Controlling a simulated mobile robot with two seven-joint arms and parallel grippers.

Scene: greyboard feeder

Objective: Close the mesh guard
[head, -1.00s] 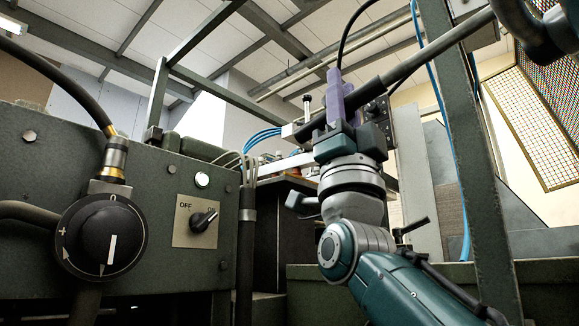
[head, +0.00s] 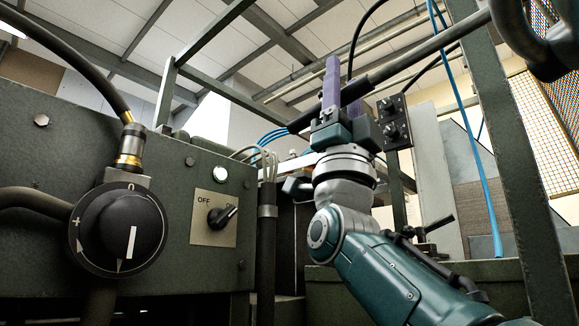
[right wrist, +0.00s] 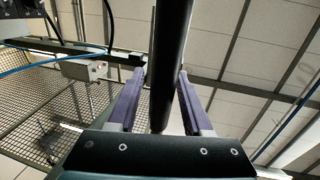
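The mesh guard shows in the head view as yellowish wire mesh (head: 541,128) at the right edge, partly hidden by a green post. Mesh also fills the left of the right wrist view (right wrist: 35,110). A long black bar (head: 425,57) runs up to the right across the head view; whether it joins the mesh is unclear. My right gripper (head: 343,92) has two purple fingers pointing up at this bar. In the right wrist view the bar (right wrist: 170,70) lies between the spread fingers, with a gap on the left. My left gripper is out of view.
A green control panel (head: 60,150) with a large black dial (head: 118,230), an OFF switch (head: 221,217) and a round lamp (head: 220,174) stands at left. A green post (head: 505,150) and blue hose (head: 478,170) stand right of my arm. A black box with knobs (head: 394,122) is behind the gripper.

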